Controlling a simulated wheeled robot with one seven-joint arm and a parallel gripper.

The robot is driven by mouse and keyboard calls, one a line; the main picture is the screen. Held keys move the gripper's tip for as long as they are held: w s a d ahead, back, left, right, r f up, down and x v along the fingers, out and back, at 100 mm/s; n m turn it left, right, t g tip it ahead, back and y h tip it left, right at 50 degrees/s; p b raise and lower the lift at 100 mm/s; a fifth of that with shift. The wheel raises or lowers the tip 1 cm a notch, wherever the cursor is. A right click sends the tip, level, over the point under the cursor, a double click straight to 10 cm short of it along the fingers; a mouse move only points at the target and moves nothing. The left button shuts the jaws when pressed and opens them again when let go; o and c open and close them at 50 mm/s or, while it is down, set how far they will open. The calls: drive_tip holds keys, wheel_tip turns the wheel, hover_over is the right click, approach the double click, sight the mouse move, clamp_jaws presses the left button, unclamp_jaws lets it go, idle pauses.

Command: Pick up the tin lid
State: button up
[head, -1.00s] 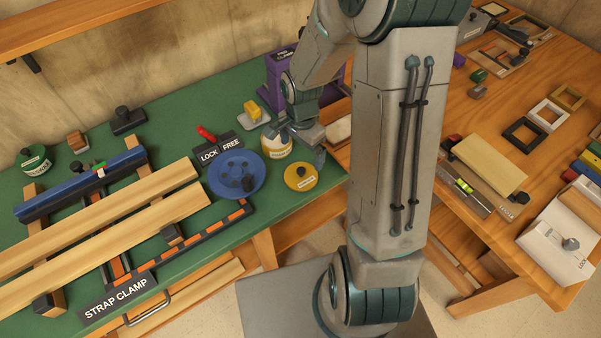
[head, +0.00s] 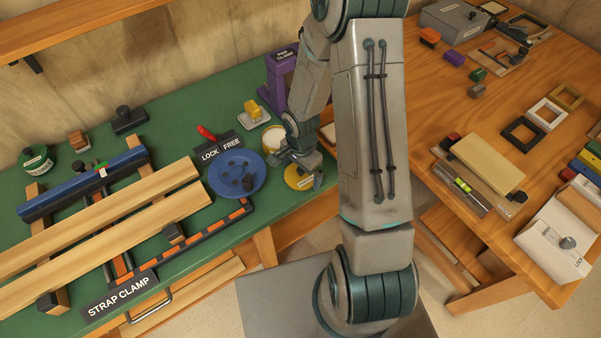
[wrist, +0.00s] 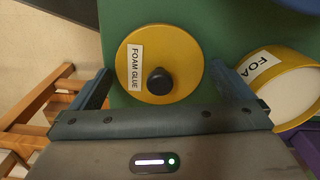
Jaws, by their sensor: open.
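The tin lid is a round yellow disc (wrist: 185,60) with a black knob and a "FOAM GLUE" label. It lies on the green bench top near the front edge; in the head view the lid (head: 297,178) is partly hidden by my gripper. My gripper (head: 303,180) is above the lid. In the wrist view its two fingers are spread to either side of the lid, and nothing is held. The open yellow tin (wrist: 282,88) with a "FOAM" label stands to the right in the wrist view; in the head view the tin (head: 272,140) is behind my gripper.
The purple clamp (head: 281,68) stands behind the tin. A strap clamp with wooden boards (head: 110,225) fills the left bench. The bench's front edge is close to the lid.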

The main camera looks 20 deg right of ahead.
drive_tip(key=c, duration=0.7)
